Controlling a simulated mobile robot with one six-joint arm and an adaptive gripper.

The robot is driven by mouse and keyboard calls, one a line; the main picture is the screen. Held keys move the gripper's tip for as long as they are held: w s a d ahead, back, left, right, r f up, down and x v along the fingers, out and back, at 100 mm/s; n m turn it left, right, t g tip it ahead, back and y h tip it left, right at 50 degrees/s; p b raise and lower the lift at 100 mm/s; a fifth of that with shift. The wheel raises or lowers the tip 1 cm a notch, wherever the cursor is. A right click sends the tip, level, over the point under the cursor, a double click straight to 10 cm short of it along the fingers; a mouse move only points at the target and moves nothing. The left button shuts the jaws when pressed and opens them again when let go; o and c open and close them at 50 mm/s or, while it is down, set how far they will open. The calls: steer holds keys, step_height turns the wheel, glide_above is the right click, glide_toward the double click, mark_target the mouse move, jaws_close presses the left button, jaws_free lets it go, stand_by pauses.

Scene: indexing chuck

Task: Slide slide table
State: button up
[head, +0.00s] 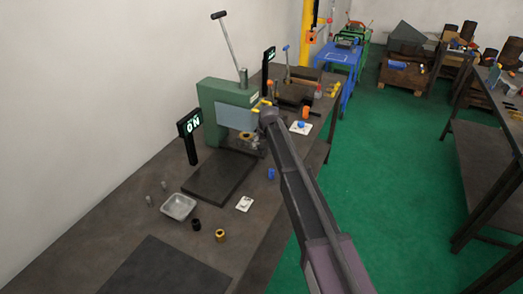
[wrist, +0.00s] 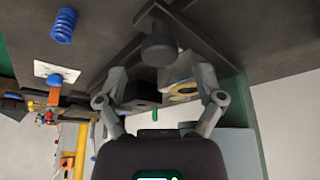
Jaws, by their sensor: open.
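The slide table (head: 218,176) appears to be the dark flat plate at the foot of a green machine (head: 222,100) on the bench. My gripper (head: 256,140) is at the right side of this machine, partly hidden by its own arm. In the wrist view my gripper (wrist: 161,88) is open, its fingers spread apart. A dark round knob (wrist: 158,48) on a dark bracket shows beyond and between the fingertips. I cannot tell whether they touch it. A pale block with a brass ring (wrist: 184,90) is close to the right finger.
A lit "ON" sign (head: 190,125) stands left of the machine, and a long lever (head: 228,42) rises above it. A metal tray (head: 179,206), a black ring (head: 196,225) and a brass ring (head: 220,236) lie in front.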

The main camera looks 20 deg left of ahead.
steer(key=shift+b+x, duration=0.9)
steer(key=shift+x, duration=0.45)
